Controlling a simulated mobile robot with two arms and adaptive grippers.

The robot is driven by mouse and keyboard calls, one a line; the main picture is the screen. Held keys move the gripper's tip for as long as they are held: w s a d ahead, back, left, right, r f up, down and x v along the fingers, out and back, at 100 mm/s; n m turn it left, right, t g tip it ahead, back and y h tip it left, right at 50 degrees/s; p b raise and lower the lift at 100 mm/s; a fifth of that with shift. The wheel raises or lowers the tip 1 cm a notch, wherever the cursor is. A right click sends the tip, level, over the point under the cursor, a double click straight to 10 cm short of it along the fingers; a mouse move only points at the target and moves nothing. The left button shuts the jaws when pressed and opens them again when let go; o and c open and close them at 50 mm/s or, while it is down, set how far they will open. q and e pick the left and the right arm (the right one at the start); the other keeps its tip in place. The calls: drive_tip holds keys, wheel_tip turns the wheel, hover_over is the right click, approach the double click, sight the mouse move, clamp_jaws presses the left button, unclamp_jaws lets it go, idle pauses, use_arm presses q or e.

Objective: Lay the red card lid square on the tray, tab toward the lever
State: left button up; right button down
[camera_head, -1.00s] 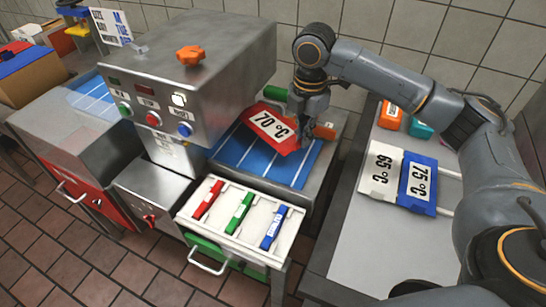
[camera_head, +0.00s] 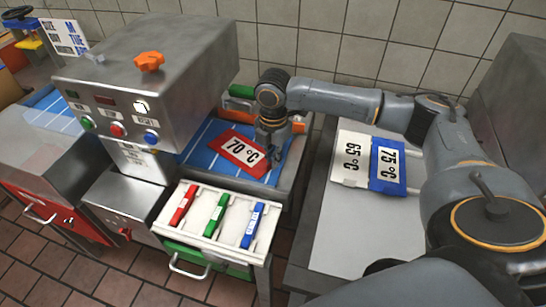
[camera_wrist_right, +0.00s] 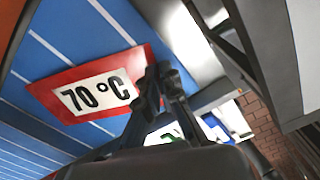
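The red card lid (camera_head: 240,148), with a white "70 °C" label, is over the blue, white-striped tray (camera_head: 196,160) beside the metal machine. It sits skewed to the tray's stripes; whether it touches the tray is not clear. My right gripper (camera_head: 270,152) is at the card's right end, and its fingers look closed on that edge. In the right wrist view the card (camera_wrist_right: 45,90) reaches the nearly closed fingers (camera_wrist_right: 162,72); the tab cannot be made out. My left gripper is not in view.
The machine has an orange knob (camera_head: 149,61) on top and coloured buttons. A white drawer (camera_head: 196,235) with red, green and blue bars stands in front. White "65 °C" (camera_head: 351,158) and blue "75 °C" (camera_head: 388,164) cards lie on the right counter, whose front is clear.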

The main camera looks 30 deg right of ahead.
drive_tip(key=c, duration=2)
unclamp_jaws()
drive_tip(key=shift+f, duration=0.1)
drive_tip(key=o, duration=0.5)
